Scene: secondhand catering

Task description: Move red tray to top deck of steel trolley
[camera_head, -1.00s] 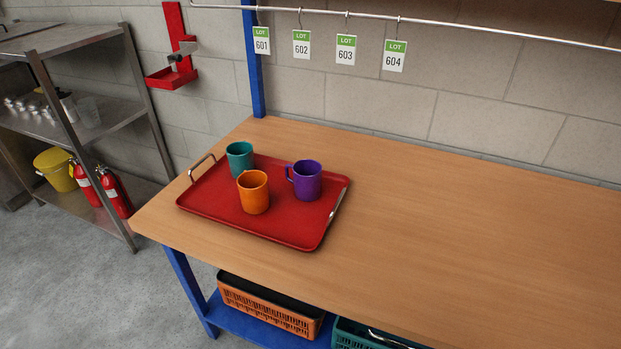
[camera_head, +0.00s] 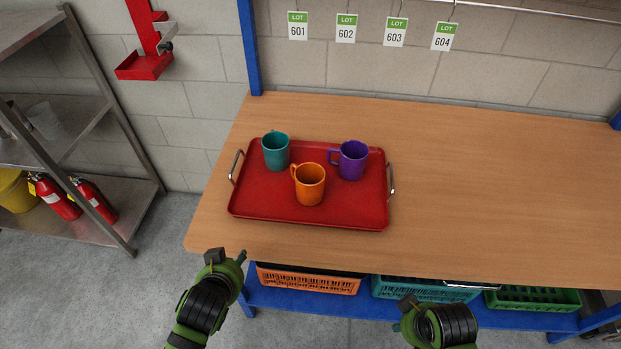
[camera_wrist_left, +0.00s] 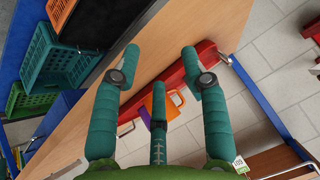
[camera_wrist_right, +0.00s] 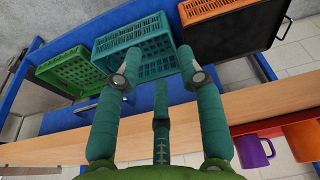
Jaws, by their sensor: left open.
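The red tray (camera_head: 335,212) lies flat on the wooden table, near its left end, with a metal handle at each short side. A teal mug (camera_head: 276,153), an orange mug (camera_head: 309,187) and a purple mug (camera_head: 351,161) stand upright on it. My left gripper (camera_head: 228,257) is open and empty at the table's front edge, in front of the tray's left side and apart from it. My right gripper (camera_wrist_right: 160,62) is open and empty, before the table's front edge to the right of the tray. No steel trolley is clearly identifiable.
The wooden table (camera_head: 480,180) is bare right of the tray. Below it, a blue shelf (camera_head: 355,306) holds orange (camera_head: 305,280), teal (camera_head: 425,290) and green (camera_head: 533,298) crates. A steel rack (camera_head: 90,130) stands left, with fire extinguishers (camera_head: 97,203). A red wall bracket (camera_head: 145,66) hangs behind.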

